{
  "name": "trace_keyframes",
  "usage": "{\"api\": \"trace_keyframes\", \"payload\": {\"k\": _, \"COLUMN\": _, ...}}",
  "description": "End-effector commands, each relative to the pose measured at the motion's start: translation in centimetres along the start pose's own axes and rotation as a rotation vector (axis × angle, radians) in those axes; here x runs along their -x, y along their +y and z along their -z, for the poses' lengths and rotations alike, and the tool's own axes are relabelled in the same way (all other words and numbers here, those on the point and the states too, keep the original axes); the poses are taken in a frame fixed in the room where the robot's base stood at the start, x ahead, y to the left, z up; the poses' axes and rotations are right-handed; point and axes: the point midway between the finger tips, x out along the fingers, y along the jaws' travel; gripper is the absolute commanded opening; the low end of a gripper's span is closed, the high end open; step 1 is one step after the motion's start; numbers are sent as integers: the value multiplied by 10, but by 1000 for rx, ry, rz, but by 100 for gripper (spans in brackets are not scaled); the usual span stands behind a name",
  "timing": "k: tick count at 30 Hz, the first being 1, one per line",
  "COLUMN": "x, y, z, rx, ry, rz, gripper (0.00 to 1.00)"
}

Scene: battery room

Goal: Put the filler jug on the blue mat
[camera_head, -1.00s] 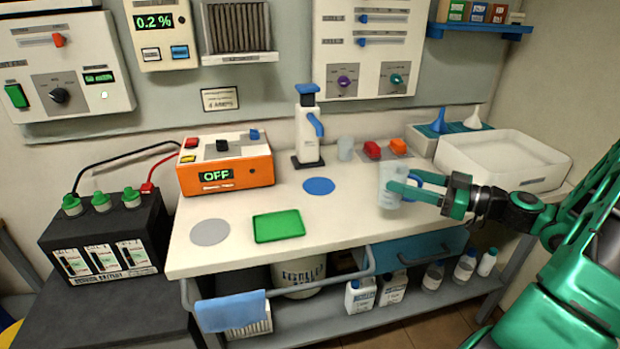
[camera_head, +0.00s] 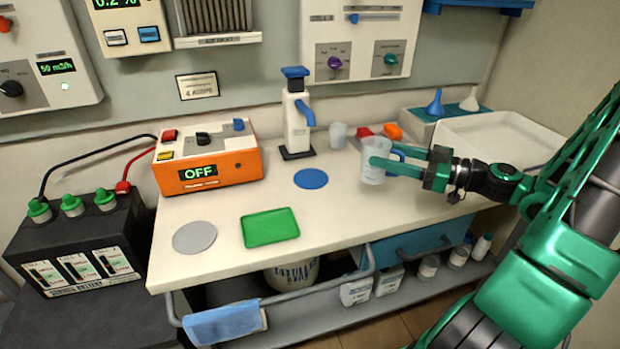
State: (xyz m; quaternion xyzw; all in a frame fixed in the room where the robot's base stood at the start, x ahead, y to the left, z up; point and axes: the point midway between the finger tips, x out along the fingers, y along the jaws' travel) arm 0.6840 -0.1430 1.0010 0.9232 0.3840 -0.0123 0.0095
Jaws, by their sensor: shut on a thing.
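The filler jug (camera_head: 373,165) is a clear, translucent jug with a blue handle on its right side. My gripper (camera_head: 388,164) is shut on it, reaching in from the right. The jug is upright, over the right part of the bench; I cannot tell whether its base is clear of the top. The blue mat (camera_head: 311,179) is a flat round disc on the bench, left of the jug, with nothing on it.
A white dispenser with a blue pump (camera_head: 297,120) stands behind the mat. A clear cup (camera_head: 338,135) and red and orange blocks (camera_head: 393,131) are behind the jug. A green tray (camera_head: 270,227), grey disc (camera_head: 194,237) and orange charger (camera_head: 207,160) are left. A white basin (camera_head: 500,142) is right.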

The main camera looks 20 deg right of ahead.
Motion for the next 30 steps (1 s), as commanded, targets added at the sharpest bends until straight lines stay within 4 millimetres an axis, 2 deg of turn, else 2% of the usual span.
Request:
{"api": "trace_keyframes", "payload": {"k": 5, "x": -15, "y": 0, "z": 1, "rx": 0, "ry": 1, "rz": 3, "gripper": 26}}
{"api": "trace_keyframes", "payload": {"k": 24, "x": -147, "y": 0, "z": 4, "rx": 0, "ry": 1, "rz": 1, "gripper": 26}}
{"api": "trace_keyframes", "payload": {"k": 30, "x": -164, "y": 2, "z": 5, "rx": 0, "ry": 0, "rz": -3, "gripper": 26}}
